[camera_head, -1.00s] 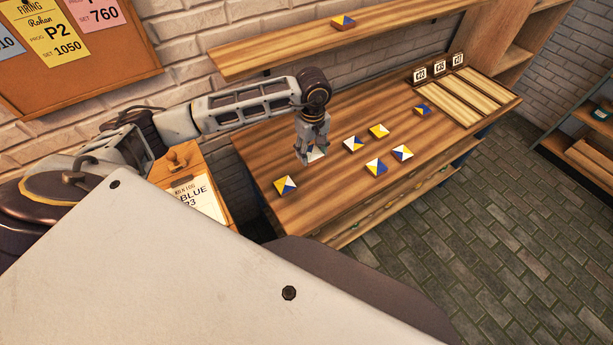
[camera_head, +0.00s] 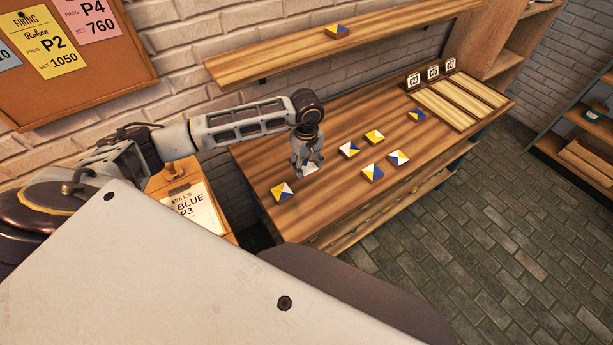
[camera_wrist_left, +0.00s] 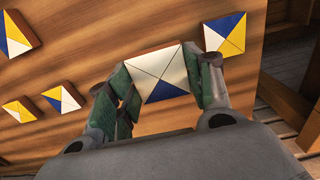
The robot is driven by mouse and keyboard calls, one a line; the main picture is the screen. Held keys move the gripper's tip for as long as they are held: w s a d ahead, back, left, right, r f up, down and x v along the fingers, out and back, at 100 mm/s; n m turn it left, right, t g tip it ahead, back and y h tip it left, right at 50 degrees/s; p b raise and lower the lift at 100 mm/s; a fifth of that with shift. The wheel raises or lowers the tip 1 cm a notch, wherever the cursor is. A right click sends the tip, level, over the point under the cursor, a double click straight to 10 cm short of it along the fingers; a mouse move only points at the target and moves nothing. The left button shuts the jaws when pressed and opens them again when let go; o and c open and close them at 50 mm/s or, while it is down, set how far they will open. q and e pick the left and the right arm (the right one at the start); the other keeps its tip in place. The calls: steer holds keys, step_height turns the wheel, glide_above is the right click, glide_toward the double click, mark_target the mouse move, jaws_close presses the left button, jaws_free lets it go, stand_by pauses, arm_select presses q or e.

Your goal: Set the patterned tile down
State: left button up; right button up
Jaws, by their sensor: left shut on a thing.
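My left gripper (camera_head: 307,161) is over the front left part of the wooden workbench (camera_head: 320,215). In the left wrist view the tile sits between the two green-padded fingers (camera_wrist_left: 162,86). In the head view the fingers mostly hide it. The tile is close to the bench top; I cannot tell whether it touches. My right gripper is out of view.
A similar tile (camera_head: 282,192) lies left of the gripper. Several more lie to the right, such as the one at the front (camera_head: 373,172). A slatted wooden rack (camera_head: 460,100) with number signs stands at the far right. A wall shelf (camera_head: 270,62) runs behind.

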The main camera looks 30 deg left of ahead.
mark_target(306, 166)
arm_select(q)
steer(key=shift+f, duration=1.35)
steer(key=shift+f, duration=0.15)
steer(key=shift+f+p, duration=0.45)
steer(key=shift+f, duration=1.25)
steer(key=shift+f, duration=0.15)
steer(key=o, duration=1.1)
